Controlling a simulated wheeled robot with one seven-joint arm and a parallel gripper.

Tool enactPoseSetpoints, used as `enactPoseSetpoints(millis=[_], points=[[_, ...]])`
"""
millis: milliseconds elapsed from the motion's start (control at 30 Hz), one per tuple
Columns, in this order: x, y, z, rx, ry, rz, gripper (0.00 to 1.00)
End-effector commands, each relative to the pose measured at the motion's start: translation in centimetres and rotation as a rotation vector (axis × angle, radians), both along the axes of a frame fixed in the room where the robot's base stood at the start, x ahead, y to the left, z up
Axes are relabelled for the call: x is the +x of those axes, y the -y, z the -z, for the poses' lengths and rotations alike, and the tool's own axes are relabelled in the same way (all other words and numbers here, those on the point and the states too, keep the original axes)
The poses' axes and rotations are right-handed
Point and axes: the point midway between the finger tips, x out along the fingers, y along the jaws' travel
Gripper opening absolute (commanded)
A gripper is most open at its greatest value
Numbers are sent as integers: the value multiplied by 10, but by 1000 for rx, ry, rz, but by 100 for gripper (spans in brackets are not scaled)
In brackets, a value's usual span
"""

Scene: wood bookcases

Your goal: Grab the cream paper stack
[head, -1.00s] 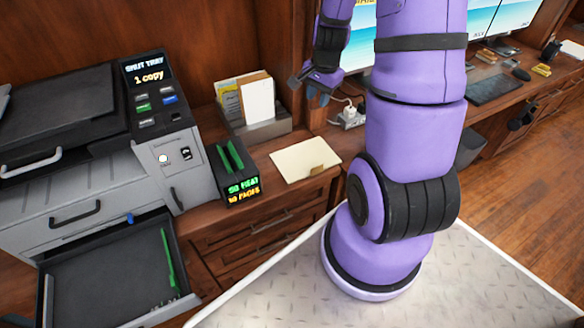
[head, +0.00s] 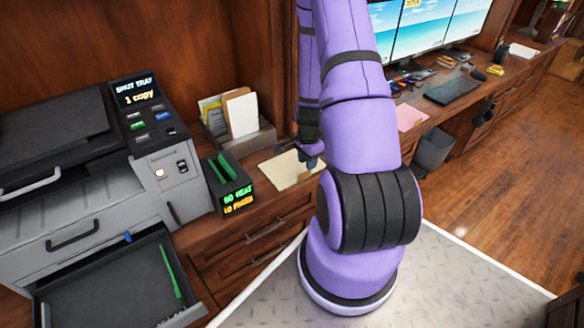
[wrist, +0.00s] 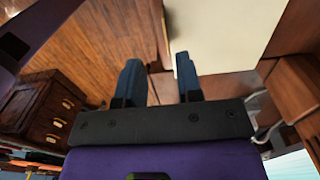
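The cream paper stack (head: 284,172) lies flat on the wooden desk, right of the printer, with a tan piece at its front edge. In the wrist view the cream stack (wrist: 225,35) fills the upper middle. My gripper (head: 308,160) is low by the stack's right end in the head view, partly hidden by my arm. In the wrist view my gripper (wrist: 158,66) has its two blue fingers apart, with nothing between them. The right finger overlaps the stack's edge in the picture; I cannot tell whether it touches.
A grey printer (head: 70,200) with an open tray (head: 110,290) stands at the left. A black box with green slots (head: 229,183) and a paper sorter (head: 258,138) sit near the stack. Pink paper (head: 408,117), a keyboard (head: 450,91) and monitors are right.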

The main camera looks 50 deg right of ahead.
Motion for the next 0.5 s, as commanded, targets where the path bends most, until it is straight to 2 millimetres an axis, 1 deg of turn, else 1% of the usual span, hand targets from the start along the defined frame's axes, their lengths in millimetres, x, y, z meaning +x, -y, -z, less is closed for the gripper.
enactPoseSetpoints(millis=[33, 267, 333, 500], points=[[0, 0, 5, 1, -1, 0, 33], [1, 1, 15, 0, 0, 0, 33], [2, 2, 21, 0, 0, 0, 33], [6, 5, 43, 1, -1, 0, 33]])
